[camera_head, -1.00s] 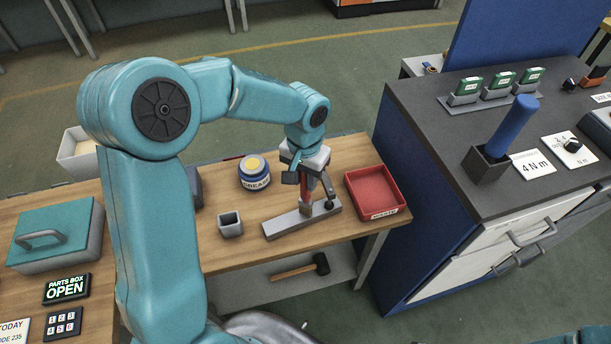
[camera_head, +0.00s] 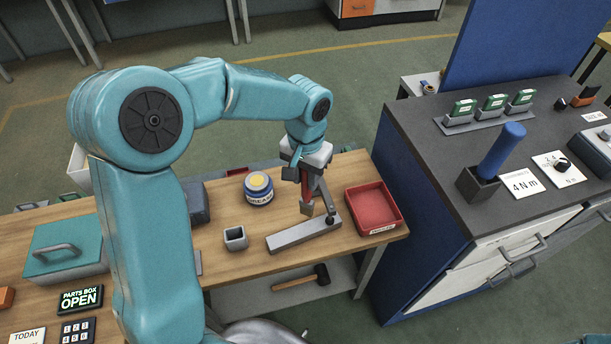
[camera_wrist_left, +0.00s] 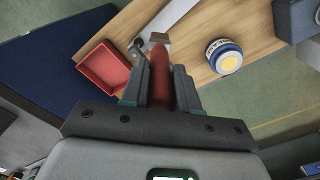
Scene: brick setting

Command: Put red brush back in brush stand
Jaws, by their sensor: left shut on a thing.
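My left gripper (camera_head: 304,170) is shut on the red brush (camera_head: 306,188), above the right part of the wooden bench. The brush hangs with its tan tip down, over or just behind a grey bar. In the left wrist view the red handle (camera_wrist_left: 160,80) lies between the two fingers (camera_wrist_left: 160,92), its tip pointing away from me. A small grey square cup (camera_head: 236,241), which looks like the brush stand, stands upright to the left of the bar and apart from the brush. Its opening faces up. My right gripper is out of view.
The grey bar (camera_head: 290,239) has an arm with a dark knob at its right end. A grease tin (camera_head: 258,196) stands behind the cup. A red tray (camera_head: 392,222) is right of the bar. A dark cabinet (camera_head: 440,165) stands beyond the bench's right end.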

